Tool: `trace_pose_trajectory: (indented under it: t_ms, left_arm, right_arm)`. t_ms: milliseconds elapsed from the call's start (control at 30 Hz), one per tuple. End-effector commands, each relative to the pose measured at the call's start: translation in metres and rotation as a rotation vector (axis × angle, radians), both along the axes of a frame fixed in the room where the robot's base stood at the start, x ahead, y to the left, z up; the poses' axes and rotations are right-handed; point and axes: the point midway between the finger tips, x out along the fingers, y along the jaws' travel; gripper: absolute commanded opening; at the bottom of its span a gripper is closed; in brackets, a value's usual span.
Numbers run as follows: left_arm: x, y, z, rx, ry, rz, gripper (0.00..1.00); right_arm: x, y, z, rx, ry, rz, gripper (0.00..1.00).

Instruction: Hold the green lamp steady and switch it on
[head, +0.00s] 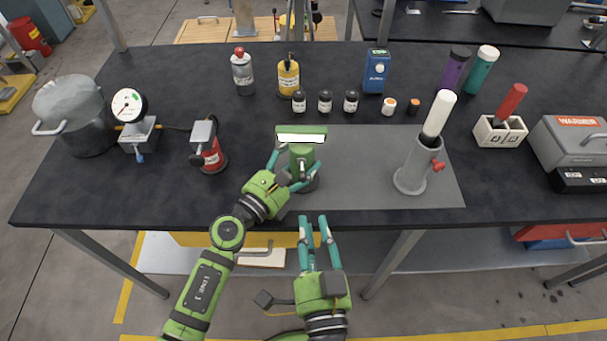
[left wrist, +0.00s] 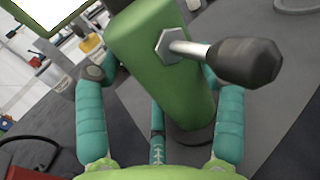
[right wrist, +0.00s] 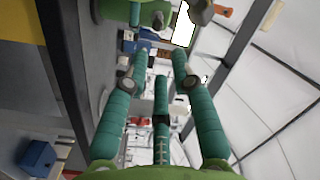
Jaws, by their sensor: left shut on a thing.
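The green lamp (head: 302,156) stands upright on the grey mat, with a bright white panel (head: 301,138) across its top. My left gripper (head: 292,168) is shut around the lamp's body. In the left wrist view its teal fingers lie on both sides of the green body (left wrist: 165,75). A metal switch lever with a black knob (left wrist: 248,63) sticks out of the body towards that camera. My right gripper (head: 314,222) is open and empty, in front of the table edge and apart from the lamp. The right wrist view shows part of the lamp (right wrist: 150,13) at the top.
The grey mat (head: 360,165) has bare room right of the lamp. A grey cylinder holder with a white-topped rod (head: 415,165) stands at its right. Several bottles, a blue box (head: 376,72) and small jars stand behind.

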Motion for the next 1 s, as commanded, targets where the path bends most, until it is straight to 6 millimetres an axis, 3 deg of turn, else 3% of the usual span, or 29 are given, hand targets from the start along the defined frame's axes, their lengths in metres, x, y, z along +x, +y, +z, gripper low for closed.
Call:
trace_pose_trajectory:
  t_ms: [167, 600, 800, 1000]
  left_arm:
    - [0.000, 0.000, 0.000, 0.000, 0.000, 0.000, 0.21]
    - [0.000, 0.000, 0.000, 0.000, 0.000, 0.000, 0.21]
    - [0.000, 0.000, 0.000, 0.000, 0.000, 0.000, 0.21]
    - [0.000, 0.000, 0.000, 0.000, 0.000, 0.000, 0.21]
  right_arm:
    - [0.017, 0.003, -0.002, 0.007, 0.010, 0.002, 0.26]
    - [0.099, 0.013, -0.001, 0.003, 0.008, 0.002, 0.26]
    - [0.115, 0.014, -0.002, 0.004, 0.010, 0.002, 0.26]
    - [0.117, 0.015, -0.002, 0.005, 0.011, 0.002, 0.26]
